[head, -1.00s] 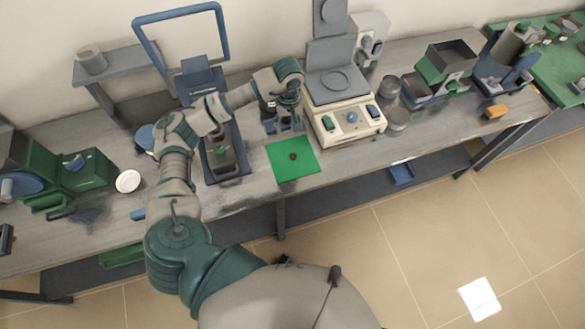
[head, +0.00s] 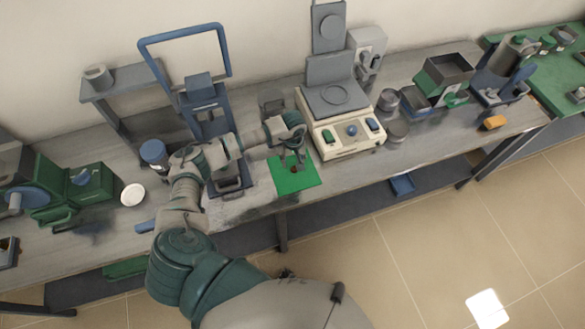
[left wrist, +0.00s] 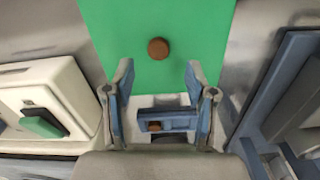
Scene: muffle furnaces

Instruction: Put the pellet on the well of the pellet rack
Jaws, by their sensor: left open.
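The pellet, a small dark brown disc (left wrist: 158,48), lies flat on the green mat (left wrist: 185,20), just beyond my fingertips in the left wrist view. In the head view the pellet (head: 294,170) shows small at the mat's middle, just below the fingers. My left gripper (head: 292,160) is open and empty over the mat (head: 290,187); its two fingers (left wrist: 158,68) are spread in the left wrist view. A small blue-grey rack (left wrist: 180,122) shows between the fingers, behind the mat, with a brown disc in it. The rack (head: 272,99) is partly hidden by my arm in the head view.
A cream balance-like device (head: 347,137) stands right of the mat. A blue press-like frame (head: 206,115) stands to the left. Metal cups (head: 397,130) sit farther right, a white dish (head: 133,194) far left. The bench's front edge lies close to the mat.

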